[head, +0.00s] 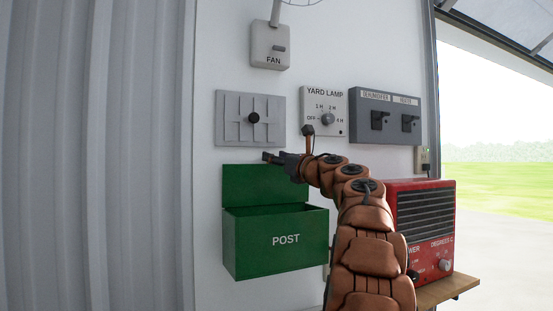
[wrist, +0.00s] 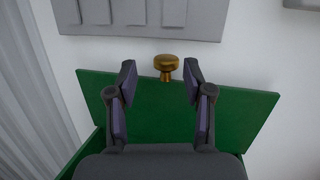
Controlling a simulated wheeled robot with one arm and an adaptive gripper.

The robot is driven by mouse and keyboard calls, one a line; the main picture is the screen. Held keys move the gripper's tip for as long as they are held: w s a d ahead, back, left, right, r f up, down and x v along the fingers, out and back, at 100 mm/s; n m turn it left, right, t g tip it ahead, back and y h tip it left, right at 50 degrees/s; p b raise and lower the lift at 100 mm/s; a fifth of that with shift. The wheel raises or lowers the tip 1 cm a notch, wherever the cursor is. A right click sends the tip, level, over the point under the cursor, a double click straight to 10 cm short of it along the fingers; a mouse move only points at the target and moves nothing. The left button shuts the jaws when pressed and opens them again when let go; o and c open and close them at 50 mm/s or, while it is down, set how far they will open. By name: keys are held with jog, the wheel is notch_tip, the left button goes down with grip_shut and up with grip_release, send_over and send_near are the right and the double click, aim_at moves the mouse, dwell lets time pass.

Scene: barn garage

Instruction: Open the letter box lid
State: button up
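The green letter box (head: 270,258), marked POST, hangs on the white wall in the head view. Its lid (head: 240,183) stands raised against the wall above the box body. The lid also fills the middle of the wrist view (wrist: 150,110), with a brass knob (wrist: 168,66) at its upper edge. My gripper (head: 270,157) is at the lid's top edge in the head view. In the wrist view my gripper (wrist: 160,70) is open, with the knob between its fingertips, closer to the right one. Whether that finger touches the knob, I cannot tell. My gripper hides the lid's right upper part in the head view.
A grey slotted lever panel (head: 270,105) is just above the lid. The YARD LAMP dial (head: 327,119) and a grey two-switch box (head: 385,115) are to its right. A FAN switch (head: 270,45) is higher. A red heater (head: 428,215) stands on a wooden shelf (head: 450,290) at right.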

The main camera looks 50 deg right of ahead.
dwell(0.3)
jog(key=shift+v, duration=6)
